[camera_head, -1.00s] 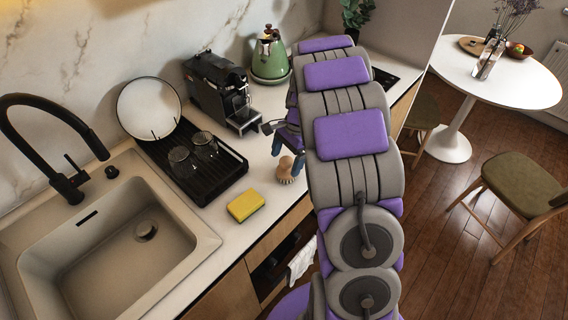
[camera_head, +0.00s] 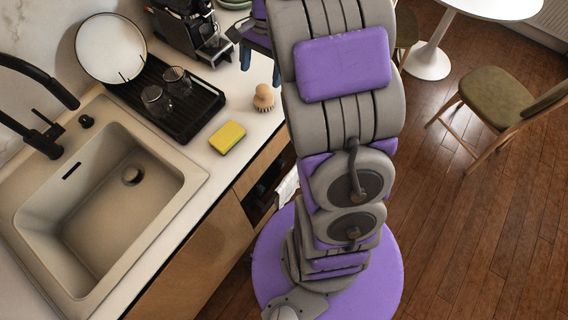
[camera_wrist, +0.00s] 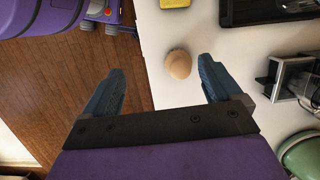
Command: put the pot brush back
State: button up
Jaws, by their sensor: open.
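The pot brush (camera_head: 263,98) stands on the counter right of the drying rack, with a round wooden top and pale bristles below. In the wrist view the pot brush (camera_wrist: 179,64) shows as a round tan knob, ahead of and between the fingertips. My gripper (camera_wrist: 160,80) is open and empty, with blue fingers spread wide. In the head view my gripper (camera_head: 259,60) is partly hidden by my arm, above the counter behind the brush. The brush is apart from both fingers.
A yellow sponge (camera_head: 227,137) lies in front of the brush. The black rack (camera_head: 190,119) holds two glasses and a plate (camera_head: 110,50). The sink (camera_head: 95,205) is at left, the coffee machine (camera_head: 190,30) behind. A green kettle (camera_wrist: 302,155) shows in the wrist view.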

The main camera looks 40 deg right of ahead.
jog(key=s+a+r+n+h, duration=0.1)
jog(key=s+a+r+n, duration=0.15)
jog(key=s+a, duration=0.35)
jog(key=s+a+r+n, duration=0.2)
jog(key=s+a+n, duration=0.15)
jog(key=s, duration=0.45)
jog(key=s+a+f+n+h, duration=0.1)
jog(key=s+a+n, duration=0.2)
jog(key=s+n, duration=0.4)
jog(key=s, duration=0.7)
jog(key=shift+s+f+n+g+h, duration=0.15)
jog(key=shift+f+n+g+h, duration=0.15)
jog(key=shift+f+g, duration=0.1)
jog(key=shift+a, duration=0.1)
